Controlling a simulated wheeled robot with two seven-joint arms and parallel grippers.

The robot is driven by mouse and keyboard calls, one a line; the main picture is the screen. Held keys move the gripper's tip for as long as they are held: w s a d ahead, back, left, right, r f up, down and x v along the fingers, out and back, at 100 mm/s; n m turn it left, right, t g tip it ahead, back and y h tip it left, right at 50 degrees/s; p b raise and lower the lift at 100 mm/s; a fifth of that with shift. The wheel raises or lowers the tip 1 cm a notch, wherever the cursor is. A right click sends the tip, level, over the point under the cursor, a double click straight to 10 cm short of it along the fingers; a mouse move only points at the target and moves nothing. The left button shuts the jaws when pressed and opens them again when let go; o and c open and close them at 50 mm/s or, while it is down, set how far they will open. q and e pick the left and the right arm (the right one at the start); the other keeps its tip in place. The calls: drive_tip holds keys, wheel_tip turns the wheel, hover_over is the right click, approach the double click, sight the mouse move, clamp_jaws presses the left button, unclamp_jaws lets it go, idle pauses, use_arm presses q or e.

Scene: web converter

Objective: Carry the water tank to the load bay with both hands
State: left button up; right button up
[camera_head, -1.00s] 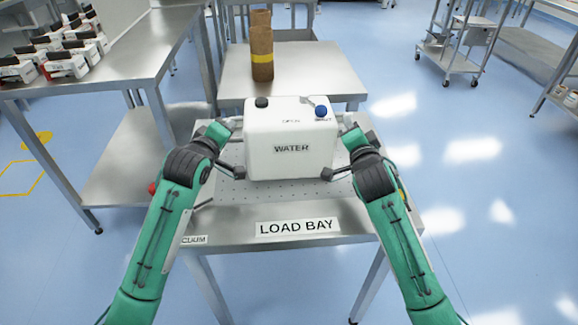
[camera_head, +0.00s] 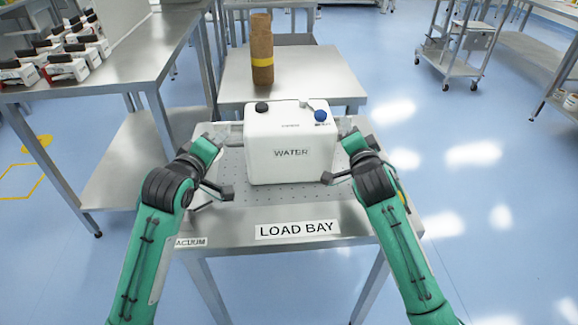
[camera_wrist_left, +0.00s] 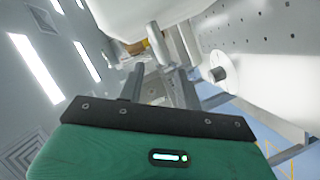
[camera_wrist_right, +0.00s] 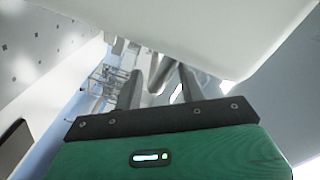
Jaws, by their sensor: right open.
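The white water tank (camera_head: 291,152), with a black cap and a blue cap, stands upright on the perforated top of the load bay table (camera_head: 225,222). The table's front edge carries a LOAD BAY label. My left gripper (camera_head: 222,133) is open and empty, to the left of the tank with a gap between them. In the left wrist view its fingers (camera_wrist_left: 158,80) are apart, with the tank's pale body above. My right gripper (camera_head: 346,126) is open, close beside the tank's right side. In the right wrist view its fingers (camera_wrist_right: 158,82) are apart below the tank's pale underside; contact is unclear.
A metal table with a brown roll (camera_head: 262,50) stands behind the load bay. A steel bench (camera_head: 130,75) with several white and red boxes is at the left. A wheeled cart (camera_head: 455,50) stands at the back right.

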use_arm(q)
drive_tip(key=v, duration=0.5)
drive_tip(key=shift+s+r, duration=0.15)
drive_tip(key=shift+s, duration=0.15)
use_arm(e)
drive_tip(key=s, duration=1.2)
drive_tip(key=shift+d, duration=0.35)
drive_tip(key=shift+f, duration=0.1)
